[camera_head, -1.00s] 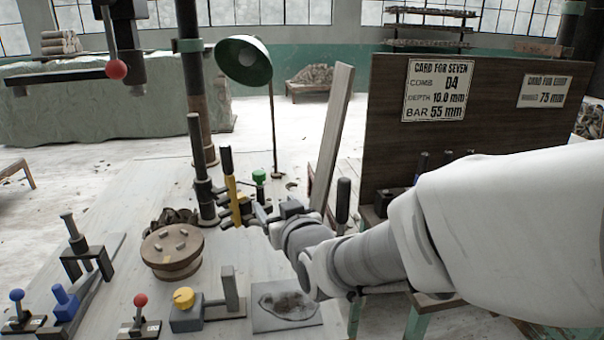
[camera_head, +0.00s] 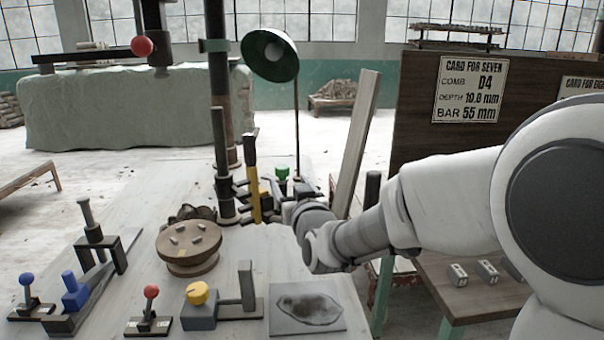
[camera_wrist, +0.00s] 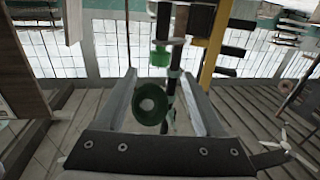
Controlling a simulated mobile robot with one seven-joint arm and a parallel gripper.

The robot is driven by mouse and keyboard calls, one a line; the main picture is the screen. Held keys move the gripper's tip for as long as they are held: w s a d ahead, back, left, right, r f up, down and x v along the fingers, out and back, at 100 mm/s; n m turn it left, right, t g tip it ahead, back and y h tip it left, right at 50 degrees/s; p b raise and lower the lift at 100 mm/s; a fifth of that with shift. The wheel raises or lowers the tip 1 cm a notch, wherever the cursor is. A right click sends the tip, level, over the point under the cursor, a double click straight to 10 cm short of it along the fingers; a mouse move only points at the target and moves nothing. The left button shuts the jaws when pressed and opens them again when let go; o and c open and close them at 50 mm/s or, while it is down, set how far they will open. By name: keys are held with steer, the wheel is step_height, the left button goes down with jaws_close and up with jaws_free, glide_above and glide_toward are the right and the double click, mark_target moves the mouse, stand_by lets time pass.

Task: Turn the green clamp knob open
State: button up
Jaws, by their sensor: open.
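The green clamp knob (camera_head: 282,172) stands on top of a dark clamp at the back of the worktable, right of the yellow post (camera_head: 254,180). In the wrist view, which looks upside down, the green knob (camera_wrist: 160,56) is small and lies beyond the fingertips, roughly in line with the gap. My gripper (camera_wrist: 160,77) is open with nothing between its fingers. In the head view my gripper (camera_head: 288,203) is just in front of and below the knob, its fingers partly hidden. I see no contact with the knob.
A green lamp (camera_head: 270,55) stands behind the knob. A leaning plank (camera_head: 355,140) is close on the right, and a black post (camera_head: 222,165) on the left. A round turntable (camera_head: 188,262), a yellow-knobbed clamp (camera_head: 198,293) and a red-balled lever (camera_head: 151,292) are nearer.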

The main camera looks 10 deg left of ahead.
mark_target(284, 173)
steer(key=b+x, duration=0.1)
steer(key=x, duration=0.7)
steer(key=shift+w+a, duration=0.1)
steer(key=shift+w, duration=0.2)
steer(key=shift+c, duration=0.3)
jaws_close()
